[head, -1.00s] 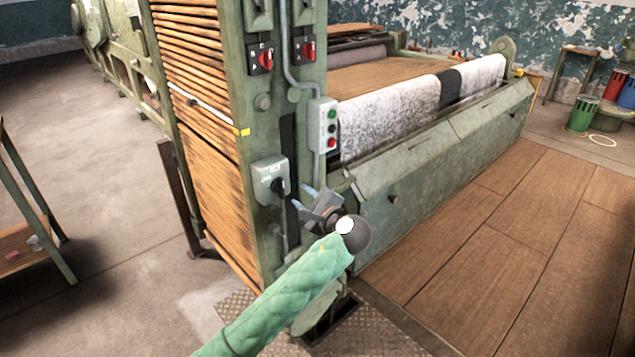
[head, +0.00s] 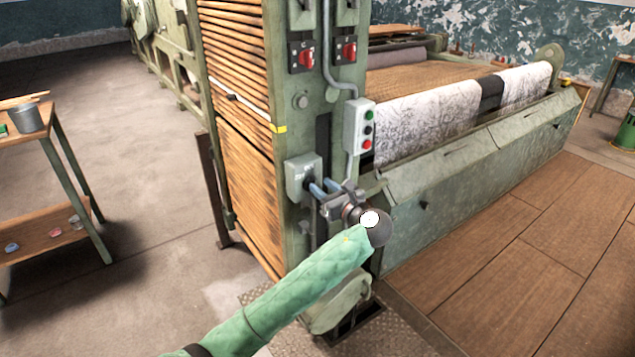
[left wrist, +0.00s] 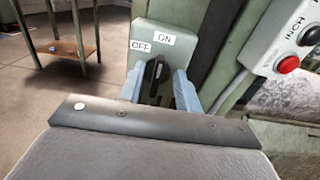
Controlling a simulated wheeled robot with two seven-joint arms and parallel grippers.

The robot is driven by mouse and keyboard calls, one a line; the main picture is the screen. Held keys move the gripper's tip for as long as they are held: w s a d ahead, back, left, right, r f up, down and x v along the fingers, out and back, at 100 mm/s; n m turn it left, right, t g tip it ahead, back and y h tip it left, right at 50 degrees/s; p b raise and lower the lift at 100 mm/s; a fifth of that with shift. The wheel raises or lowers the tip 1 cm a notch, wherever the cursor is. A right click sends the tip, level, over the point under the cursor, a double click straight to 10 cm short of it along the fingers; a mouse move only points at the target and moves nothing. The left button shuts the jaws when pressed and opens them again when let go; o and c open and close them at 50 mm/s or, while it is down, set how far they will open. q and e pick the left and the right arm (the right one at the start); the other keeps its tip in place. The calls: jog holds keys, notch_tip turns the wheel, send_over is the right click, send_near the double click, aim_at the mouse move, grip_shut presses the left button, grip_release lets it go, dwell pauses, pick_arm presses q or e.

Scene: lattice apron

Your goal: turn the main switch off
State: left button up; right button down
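The main switch (head: 303,178) is a grey-green box on the machine's front post, with a dark rotary handle. In the left wrist view the switch box (left wrist: 182,42) carries an OFF label at left and an ON label at upper right. Its black handle (left wrist: 153,76) stands nearly upright, pointing toward the ON label. My left gripper (head: 321,187) is at the switch, and its blue fingers (left wrist: 158,88) stand on either side of the handle with gaps visible. Contact with the handle cannot be made out. My right gripper is not in view.
A push-button box (head: 360,127) with green, black and red buttons is close, above and right of the switch. Two red rotary switches (head: 306,58) sit higher on the post. A side table (head: 50,135) stands at left. Open floor lies between.

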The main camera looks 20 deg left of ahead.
aim_at(316, 181)
pick_arm(q)
jog(key=shift+x, duration=1.7)
grip_shut()
